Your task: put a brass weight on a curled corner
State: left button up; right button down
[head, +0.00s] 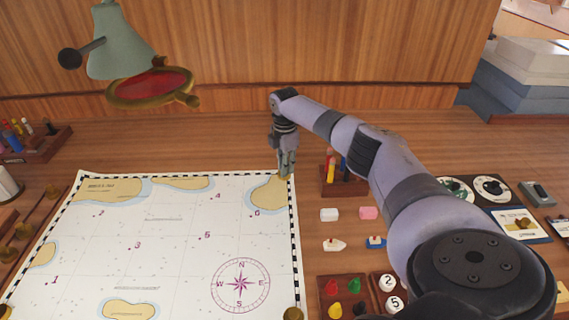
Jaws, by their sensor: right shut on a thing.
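The chart (180,245) lies on the wooden desk, with a checkered border and a compass rose. My right gripper (287,168) points down at the chart's far right corner, shut on a brass weight (285,178). Only a small part of that weight shows under the fingers; I cannot tell if it touches the paper. Another brass weight (293,313) sits on the near right corner. More brass weights (24,230) stand in a wooden rack at the left. The far left corner shows no weight on it. My left gripper is not in view.
A green lamp (120,45) with a red inside hangs at the back left. A pen holder (343,178), small ship blocks (334,244) and a tray of colored pieces (343,296) stand right of the chart. Dials (492,188) lie farther right. Bare desk lies behind the chart.

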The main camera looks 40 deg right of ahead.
jog(key=c, duration=1.4)
grip_release()
jog(key=shift+c, duration=0.2)
notch_tip(320, 180, up, 12)
